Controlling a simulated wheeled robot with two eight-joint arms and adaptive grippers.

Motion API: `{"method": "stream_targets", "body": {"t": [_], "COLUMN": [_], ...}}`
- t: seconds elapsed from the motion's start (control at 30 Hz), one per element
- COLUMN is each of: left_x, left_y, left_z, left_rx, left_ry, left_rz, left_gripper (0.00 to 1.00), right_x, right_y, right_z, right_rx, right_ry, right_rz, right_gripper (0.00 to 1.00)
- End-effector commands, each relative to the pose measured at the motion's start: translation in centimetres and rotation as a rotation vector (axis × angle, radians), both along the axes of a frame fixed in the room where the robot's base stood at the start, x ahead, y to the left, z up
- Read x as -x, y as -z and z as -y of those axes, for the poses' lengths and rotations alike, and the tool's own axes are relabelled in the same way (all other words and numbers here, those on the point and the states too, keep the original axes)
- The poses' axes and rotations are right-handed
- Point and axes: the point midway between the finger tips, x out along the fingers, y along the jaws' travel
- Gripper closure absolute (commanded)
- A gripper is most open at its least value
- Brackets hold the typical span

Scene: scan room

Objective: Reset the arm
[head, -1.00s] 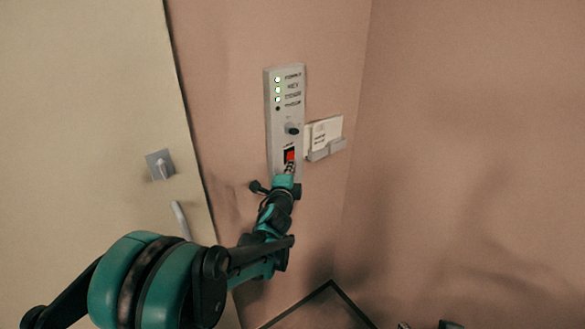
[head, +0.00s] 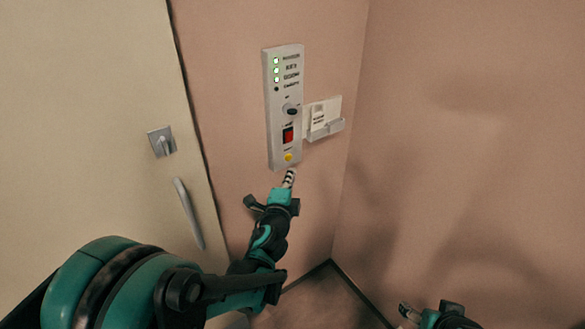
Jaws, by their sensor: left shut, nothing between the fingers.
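My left gripper (head: 290,176) is shut and empty. Its fingertips are just below the lower end of a grey wall panel (head: 271,110); whether they touch it I cannot tell. The panel has a column of small lights (head: 277,71), several lit green and the lowest dark. Below them are a dark knob (head: 292,111), a red switch (head: 288,135) and a yellow button (head: 288,157), all uncovered. My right gripper (head: 404,309) shows at the bottom edge; its fingers are too small to judge.
A cream door (head: 90,120) with a latch plate (head: 161,141) and a long handle (head: 188,213) is at left. A card holder (head: 325,131) with white cards is fixed right of the panel. The right wall (head: 470,130) is bare.

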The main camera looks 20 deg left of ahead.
Motion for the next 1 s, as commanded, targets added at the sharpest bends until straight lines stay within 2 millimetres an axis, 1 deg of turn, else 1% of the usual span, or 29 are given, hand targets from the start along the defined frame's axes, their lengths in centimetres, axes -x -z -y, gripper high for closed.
{"method": "stream_targets", "body": {"t": [0.47, 0.57, 0.63, 0.67, 0.77, 0.87, 0.9, 0.97, 1.0], "left_x": [0.1, 0.5, 1.4, 2.0, 4.7, 8.4, 10.0, 12.6, 14.3], "left_y": [0.0, -0.2, -0.4, -0.4, -0.1, 0.9, 1.5, 2.5, 3.1], "left_z": [0.0, -0.3, -1.0, -1.3, -2.4, -2.9, -2.9, -2.5, -2.0], "left_rx": [0.001, 0.039, 0.116, 0.161, 0.362, 0.595, 0.686, 0.818, 0.902], "left_ry": [0.0, -0.018, -0.054, -0.075, -0.168, -0.276, -0.318, -0.382, -0.422], "left_rz": [0.0, -0.012, -0.034, -0.048, -0.114, -0.202, -0.239, -0.298, -0.339], "left_gripper": [1.0, 1.0, 1.0, 1.0, 1.0, 1.0, 1.0, 1.0, 1.0], "right_x": [0.0, 0.0, 0.0, 0.0, 0.0, 0.0, 0.0, 0.0, 0.0], "right_y": [0.0, 0.0, 0.0, 0.0, 0.0, 0.0, 0.0, 0.0, 0.0], "right_z": [0.0, 0.0, 0.0, 0.0, 0.0, 0.0, 0.0, 0.0, 0.0], "right_rx": [0.0, 0.0, 0.0, 0.0, 0.0, 0.0, 0.0, 0.0, 0.0], "right_ry": [0.0, 0.0, 0.0, 0.0, 0.0, 0.0, 0.0, 0.0, 0.0], "right_rz": [0.0, 0.0, 0.0, 0.0, 0.0, 0.0, 0.0, 0.0, 0.0], "right_gripper": [0.29, 0.29, 0.29, 0.29, 0.29, 0.29, 0.29, 0.29, 0.29]}}
